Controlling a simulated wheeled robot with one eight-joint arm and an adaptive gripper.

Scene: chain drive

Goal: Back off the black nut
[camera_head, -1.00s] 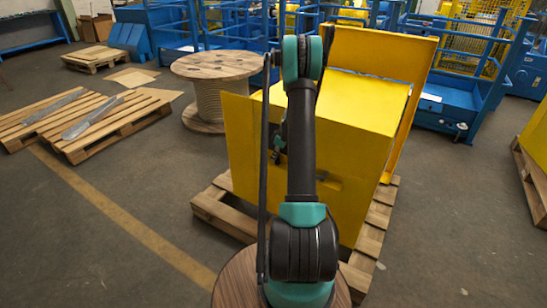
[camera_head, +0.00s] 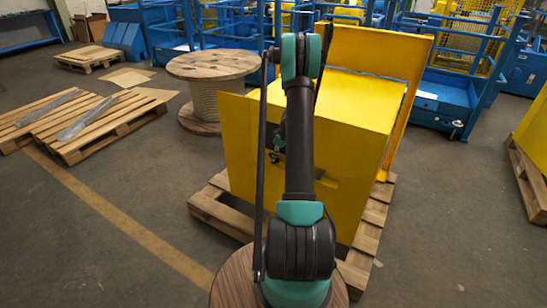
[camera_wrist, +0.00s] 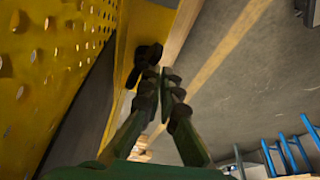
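In the wrist view a dark, rounded part (camera_wrist: 146,58) stands out from the yellow panel; it may be the black nut, but its shape is too dark to be sure. My gripper (camera_wrist: 160,74) points at it, with its left fingertip overlapping or right beside it. The two fingers come close together, with a narrow gap between the tips. I cannot tell whether they touch the dark part.
The yellow housing stands on a wooden pallet (camera_head: 376,218) with an upright yellow panel (camera_head: 405,58) behind it. A perforated yellow sheet (camera_wrist: 55,60) fills the left of the wrist view. A cable spool (camera_head: 210,67) stands behind left. Grey floor (camera_head: 455,200) is clear on the right.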

